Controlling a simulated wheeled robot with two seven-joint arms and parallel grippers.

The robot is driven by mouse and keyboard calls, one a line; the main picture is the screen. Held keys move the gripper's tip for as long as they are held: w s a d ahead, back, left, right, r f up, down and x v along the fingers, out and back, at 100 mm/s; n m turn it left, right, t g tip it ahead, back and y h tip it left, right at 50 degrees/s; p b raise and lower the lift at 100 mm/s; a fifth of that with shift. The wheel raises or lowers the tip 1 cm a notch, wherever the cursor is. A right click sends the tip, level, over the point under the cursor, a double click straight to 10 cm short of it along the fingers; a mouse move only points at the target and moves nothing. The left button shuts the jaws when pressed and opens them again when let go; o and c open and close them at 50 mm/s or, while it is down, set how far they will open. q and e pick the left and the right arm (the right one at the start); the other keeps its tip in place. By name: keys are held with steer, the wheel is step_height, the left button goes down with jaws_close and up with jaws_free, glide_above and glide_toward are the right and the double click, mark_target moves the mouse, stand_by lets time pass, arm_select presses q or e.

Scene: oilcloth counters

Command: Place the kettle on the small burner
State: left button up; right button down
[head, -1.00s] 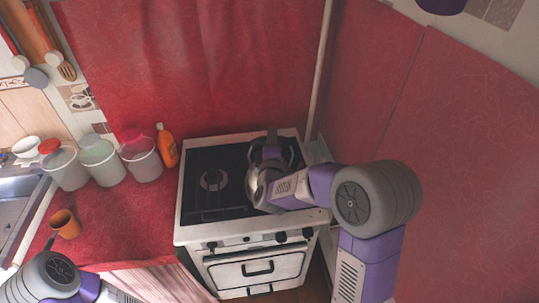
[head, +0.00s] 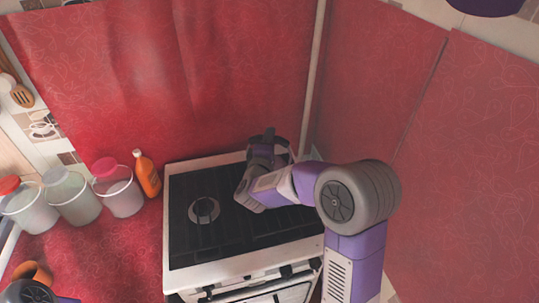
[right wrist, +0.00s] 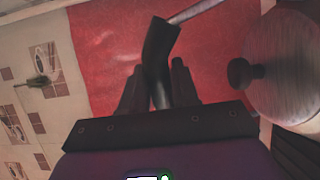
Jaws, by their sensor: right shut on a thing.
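The kettle shows in the right wrist view as a shiny metal lid and body (right wrist: 290,75) with a dark knob. Its black handle (right wrist: 160,50) lies between the dark fingers of my right gripper (right wrist: 158,82), which is shut on it. In the head view my right gripper (head: 267,148) is over the back right of the stove (head: 245,263), and my arm hides most of the kettle. A round burner (head: 204,210) on the left of the black cooktop is bare. The right-hand burners are hidden. My left gripper is out of view.
An orange bottle (head: 147,173) and lidded jars (head: 119,190) stand on the red counter left of the stove. A brown cup (head: 33,272) is at the lower left. Red-covered walls (head: 245,90) close in behind and on the right.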

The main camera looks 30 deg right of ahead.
steer(key=shift+w+f+b, duration=0.1)
steer(key=shift+f+b, duration=0.4)
steer(key=shift+f, duration=1.4)
steer(key=c, duration=0.8)
jaws_free()
steer(key=shift+f, duration=0.15)
steer(key=shift+c, duration=0.2)
steer(key=shift+s+a, duration=0.15)
steer(key=shift+s, duration=0.05)
steer(key=v, duration=1.1)
steer(key=shift+s+a+p, duration=0.15)
steer(key=shift+s+p, duration=0.15)
